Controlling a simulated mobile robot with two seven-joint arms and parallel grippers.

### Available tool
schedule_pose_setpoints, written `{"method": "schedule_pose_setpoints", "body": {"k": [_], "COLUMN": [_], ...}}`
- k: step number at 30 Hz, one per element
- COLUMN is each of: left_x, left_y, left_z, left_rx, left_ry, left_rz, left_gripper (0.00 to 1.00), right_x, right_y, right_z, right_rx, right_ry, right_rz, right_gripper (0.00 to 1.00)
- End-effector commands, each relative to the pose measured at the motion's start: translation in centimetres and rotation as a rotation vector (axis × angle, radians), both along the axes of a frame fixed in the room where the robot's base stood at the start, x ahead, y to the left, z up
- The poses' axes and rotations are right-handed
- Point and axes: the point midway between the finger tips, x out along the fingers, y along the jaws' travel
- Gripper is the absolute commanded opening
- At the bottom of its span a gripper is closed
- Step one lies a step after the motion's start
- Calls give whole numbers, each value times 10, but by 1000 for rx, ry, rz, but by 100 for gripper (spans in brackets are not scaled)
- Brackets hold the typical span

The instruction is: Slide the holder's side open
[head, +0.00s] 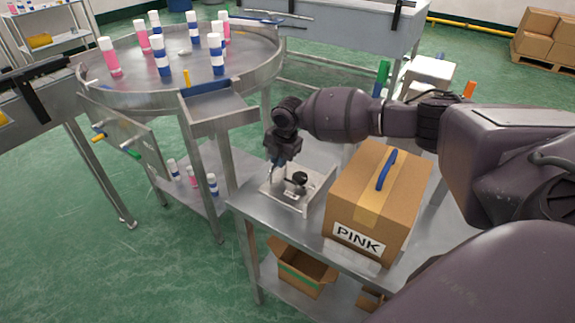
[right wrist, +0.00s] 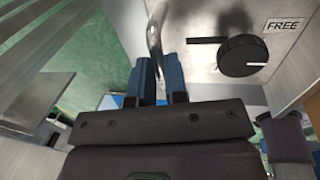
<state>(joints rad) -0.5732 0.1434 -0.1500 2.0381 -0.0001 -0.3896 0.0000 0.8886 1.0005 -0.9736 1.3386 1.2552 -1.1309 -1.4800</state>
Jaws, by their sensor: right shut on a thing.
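The holder (head: 312,192) is a low, light metal block on the steel bench, left of the cardboard box. A black round knob (head: 297,179) sits on its top. In the right wrist view the holder's plate (right wrist: 205,35) carries the black knob (right wrist: 243,55), a dark slot and a FREE label (right wrist: 282,25). My right gripper (head: 274,172) points down at the holder's left part. In the right wrist view its blue fingers (right wrist: 159,75) are shut on a curved silver handle (right wrist: 154,35) at the plate's left edge. My left gripper is out of view.
A cardboard box marked PINK (head: 375,200), with a blue handle on top, stands close right of the holder on the bench (head: 300,228). A round steel table (head: 190,85) with pink and blue-white cans is at the back left. Open boxes (head: 300,270) sit under the bench.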

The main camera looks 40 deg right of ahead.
Motion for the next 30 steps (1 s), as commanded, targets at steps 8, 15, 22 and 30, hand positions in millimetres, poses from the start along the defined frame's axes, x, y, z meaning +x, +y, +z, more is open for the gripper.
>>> {"method": "schedule_pose_setpoints", "body": {"k": [8,15,22,30], "left_x": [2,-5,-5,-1], "left_y": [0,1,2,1], "left_z": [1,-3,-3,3], "left_rx": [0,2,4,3], "left_ry": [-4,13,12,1], "left_rz": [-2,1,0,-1], "left_gripper": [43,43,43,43], "right_x": [5,5,4,1], "right_y": [3,3,2,0], "right_z": [1,1,0,22], "right_rx": [3,3,2,3], "right_ry": [-7,-8,-6,-10], "right_rz": [0,0,0,-1], "right_gripper": [0,38,39,39]}}
